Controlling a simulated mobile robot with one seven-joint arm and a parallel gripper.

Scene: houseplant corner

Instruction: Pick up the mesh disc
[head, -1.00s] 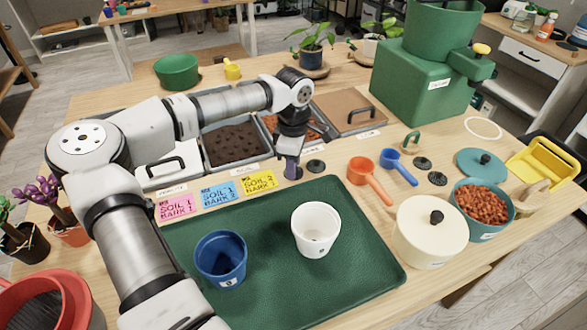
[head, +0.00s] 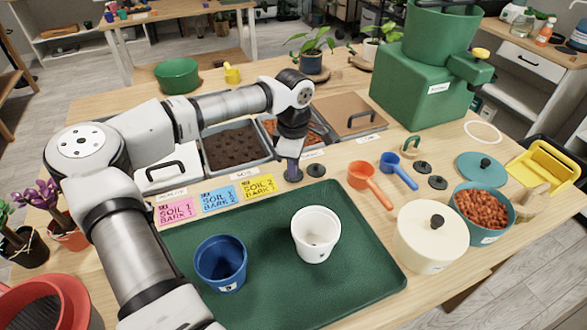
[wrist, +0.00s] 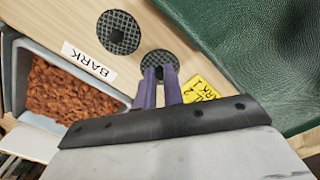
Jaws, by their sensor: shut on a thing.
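A dark round mesh disc (wrist: 160,62) with a small central knob lies on the wooden table beside the green mat. My gripper (wrist: 160,74) points down over it, its purple fingers shut on the knob, which they partly hide. In the head view my gripper (head: 292,176) is just behind the mat's back edge, with this disc under its tips. The disc looks to be at table level. A second mesh disc (wrist: 118,32) lies close beside it, apart from the fingers; it also shows in the head view (head: 317,169).
The green mat (head: 275,285) holds a blue pot (head: 220,262) and a white pot (head: 315,233). Soil and bark bins (head: 235,146) stand behind the gripper. Orange (head: 367,180) and blue (head: 397,169) scoops and more dark discs (head: 438,183) lie to the right.

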